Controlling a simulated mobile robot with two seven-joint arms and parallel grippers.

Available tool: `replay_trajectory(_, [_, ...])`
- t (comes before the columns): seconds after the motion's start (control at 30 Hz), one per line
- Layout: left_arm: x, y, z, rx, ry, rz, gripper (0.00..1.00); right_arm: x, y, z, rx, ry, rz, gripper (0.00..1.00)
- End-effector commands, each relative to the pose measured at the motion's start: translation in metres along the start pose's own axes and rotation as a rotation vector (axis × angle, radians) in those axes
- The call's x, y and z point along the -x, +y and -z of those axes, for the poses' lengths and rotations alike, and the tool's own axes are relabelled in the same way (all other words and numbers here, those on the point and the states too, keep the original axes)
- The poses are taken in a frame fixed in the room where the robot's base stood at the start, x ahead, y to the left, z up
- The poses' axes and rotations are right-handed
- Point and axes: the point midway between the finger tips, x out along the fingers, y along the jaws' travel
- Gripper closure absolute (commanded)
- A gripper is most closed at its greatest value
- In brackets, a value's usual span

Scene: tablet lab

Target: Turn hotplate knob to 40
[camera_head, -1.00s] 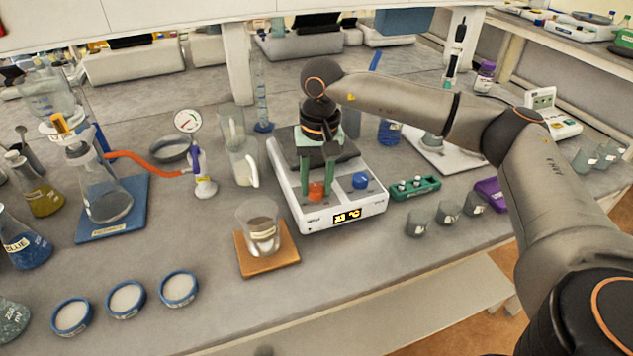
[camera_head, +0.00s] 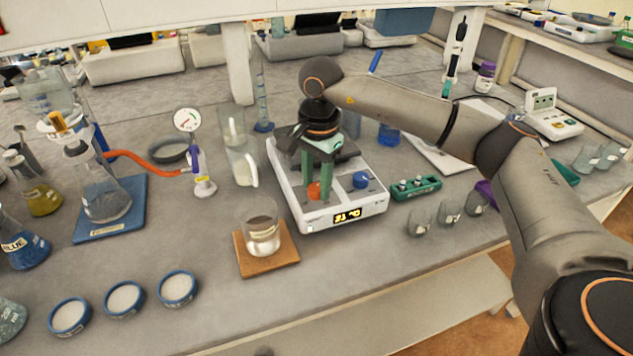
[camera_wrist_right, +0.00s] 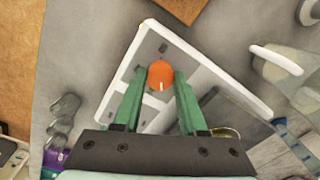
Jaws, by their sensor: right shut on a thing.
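The hotplate (camera_head: 345,215) is a white box with a dark top plate, an orange knob (camera_head: 314,190) and a blue knob (camera_head: 361,180) on its front. Its lit display (camera_head: 347,216) shows yellow digits that look like 21 °C, though they are small. My right gripper (camera_head: 317,184) points down with its green fingers shut on the orange knob. In the right wrist view the orange knob (camera_wrist_right: 160,74) sits between the fingertips, with a white mark on its lower side. My left gripper is not in view.
A beaker (camera_head: 262,235) on an orange-brown pad stands left of the hotplate's front. A green rack (camera_head: 416,188) and several small beakers (camera_head: 449,210) are to its right. The front bench strip is mostly clear.

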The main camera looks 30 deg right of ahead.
Motion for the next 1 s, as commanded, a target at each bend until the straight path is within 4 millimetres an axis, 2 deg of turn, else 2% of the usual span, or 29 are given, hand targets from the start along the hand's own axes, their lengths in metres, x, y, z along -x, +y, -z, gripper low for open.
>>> replay_trajectory(1.0, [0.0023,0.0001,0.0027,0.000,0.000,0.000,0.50,0.0018,-0.0011,0.0001,-0.965,0.041,0.004,1.00])
